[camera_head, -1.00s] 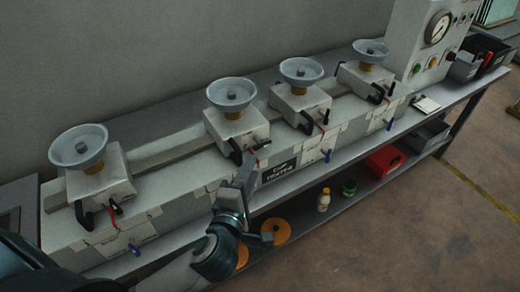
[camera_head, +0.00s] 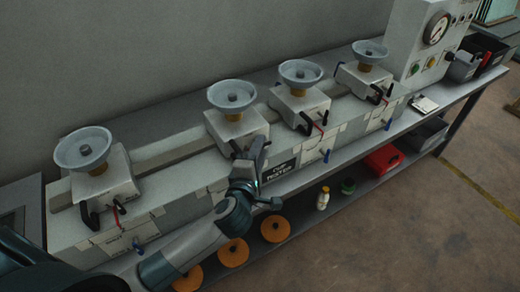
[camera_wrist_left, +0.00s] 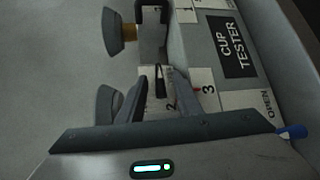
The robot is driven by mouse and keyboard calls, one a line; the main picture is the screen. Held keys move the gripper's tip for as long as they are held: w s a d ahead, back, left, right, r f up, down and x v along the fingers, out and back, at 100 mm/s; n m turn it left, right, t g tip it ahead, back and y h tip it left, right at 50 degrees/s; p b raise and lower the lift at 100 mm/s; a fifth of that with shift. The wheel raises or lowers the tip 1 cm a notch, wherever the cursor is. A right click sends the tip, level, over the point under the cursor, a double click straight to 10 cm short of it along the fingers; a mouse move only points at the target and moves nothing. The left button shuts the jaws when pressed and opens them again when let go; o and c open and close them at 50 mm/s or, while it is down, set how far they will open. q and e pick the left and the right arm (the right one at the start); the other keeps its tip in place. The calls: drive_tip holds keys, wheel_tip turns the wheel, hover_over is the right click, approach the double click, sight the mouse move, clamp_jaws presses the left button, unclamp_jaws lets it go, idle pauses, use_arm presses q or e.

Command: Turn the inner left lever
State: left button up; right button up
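The tester has a row of white cup units. The inner left unit (camera_head: 232,128), second from the left, carries a grey cup (camera_head: 232,95) and a black handle (camera_head: 236,150). A dark lever end shows at its front right, partly covered by my gripper. My left gripper (camera_head: 258,153) is at the front of this unit, fingers pointing up and inward. In the left wrist view the gripper (camera_wrist_left: 162,72) has its fingers apart, with a black lever (camera_wrist_left: 160,82) seen between them. I cannot tell whether they touch it. A bit of red (camera_wrist_left: 197,89) shows beside one finger. My right gripper is out of view.
Similar units stand left (camera_head: 100,180) and right (camera_head: 300,100), with black, red and blue levers. A gauge box (camera_head: 430,40) is at the far right. Orange discs (camera_head: 275,229), a bottle (camera_head: 323,198) and a red box (camera_head: 384,159) are on the lower shelf.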

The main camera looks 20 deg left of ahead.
use_arm(q)
clamp_jaws()
drive_tip(key=shift+f+n+t+b, duration=0.35)
drive_tip(key=shift+n+t+b, duration=0.05)
drive_tip(key=shift+b, duration=0.7)
drive_tip(key=n+t+b, duration=0.1)
drive_tip(key=b, duration=0.2)
drive_tip(key=n+t+b, duration=0.1)
drive_tip(key=b, duration=0.2)
drive_tip(key=shift+f+n+t+y, duration=0.2)
drive_tip(key=shift+n+t+y, duration=0.1)
drive_tip(key=shift+n, duration=0.1)
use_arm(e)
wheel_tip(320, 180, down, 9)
use_arm(q)
drive_tip(key=shift+n+b, duration=0.3)
drive_tip(key=shift+b, duration=0.7)
drive_tip(key=shift+n+t+y+b, duration=0.3)
drive_tip(key=shift+n+t+b, duration=0.35)
drive_tip(key=shift+b, duration=0.55)
drive_tip(key=shift+r, duration=0.1)
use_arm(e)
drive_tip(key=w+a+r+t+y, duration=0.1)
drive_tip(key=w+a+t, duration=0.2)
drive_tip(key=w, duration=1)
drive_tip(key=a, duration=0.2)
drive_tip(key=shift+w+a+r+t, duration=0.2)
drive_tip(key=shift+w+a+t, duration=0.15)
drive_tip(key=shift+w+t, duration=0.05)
